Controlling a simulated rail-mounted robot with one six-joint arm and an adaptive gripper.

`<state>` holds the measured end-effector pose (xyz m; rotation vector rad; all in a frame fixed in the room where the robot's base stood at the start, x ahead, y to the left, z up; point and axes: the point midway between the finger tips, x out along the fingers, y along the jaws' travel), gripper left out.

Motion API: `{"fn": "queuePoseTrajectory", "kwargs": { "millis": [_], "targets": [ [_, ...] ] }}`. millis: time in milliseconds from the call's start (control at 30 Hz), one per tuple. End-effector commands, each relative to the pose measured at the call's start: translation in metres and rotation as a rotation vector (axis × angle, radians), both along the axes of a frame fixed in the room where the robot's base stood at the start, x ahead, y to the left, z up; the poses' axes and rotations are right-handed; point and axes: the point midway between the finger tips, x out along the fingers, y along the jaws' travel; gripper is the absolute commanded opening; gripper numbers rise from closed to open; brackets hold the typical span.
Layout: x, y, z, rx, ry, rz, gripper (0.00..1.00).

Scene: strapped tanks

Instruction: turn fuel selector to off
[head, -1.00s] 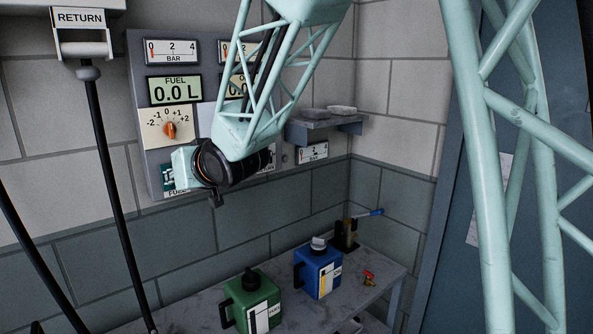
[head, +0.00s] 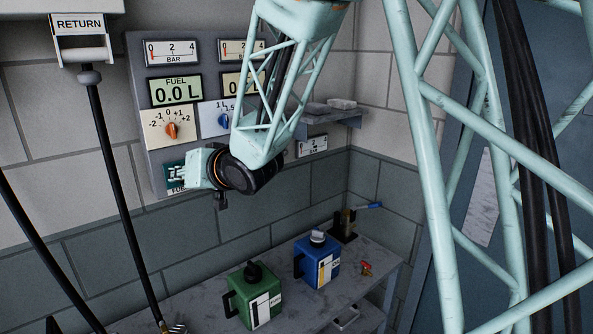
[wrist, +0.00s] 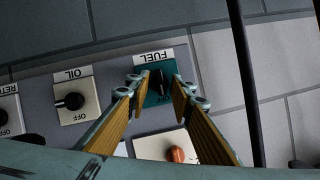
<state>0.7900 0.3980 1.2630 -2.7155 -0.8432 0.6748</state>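The fuel selector is a teal plate with a black knob (wrist: 161,83) under a FUEL label, upside down in the wrist view. In the head view its plate (head: 174,177) shows low on the grey panel, partly covered by my wrist. My gripper (wrist: 160,88) is open, its two wood-coloured fingers pointing at the selector. In the wrist view the fingertips lie to the left and right of the knob, with gaps visible on both sides. I cannot tell how far the tips are from the plate. In the head view the fingers are hidden or too small to tell.
The OIL selector (wrist: 73,101) is beside the fuel one. An orange dial knob (head: 171,130) and a blue one (head: 224,120) are above it. A black hose (head: 115,190) hangs at left. A green can (head: 254,296) and a blue can (head: 317,262) stand on the bench below.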

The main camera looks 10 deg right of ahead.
Motion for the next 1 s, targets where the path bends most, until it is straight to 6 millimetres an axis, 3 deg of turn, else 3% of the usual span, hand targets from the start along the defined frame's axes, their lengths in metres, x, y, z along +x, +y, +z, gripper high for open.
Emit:
{"fn": "queuePoseTrajectory", "kwargs": {
  "millis": [1000],
  "targets": [
    [0.0018, -0.0034, -0.0014, 0.368, 0.219, -0.002, 0.21]
  ]
}}
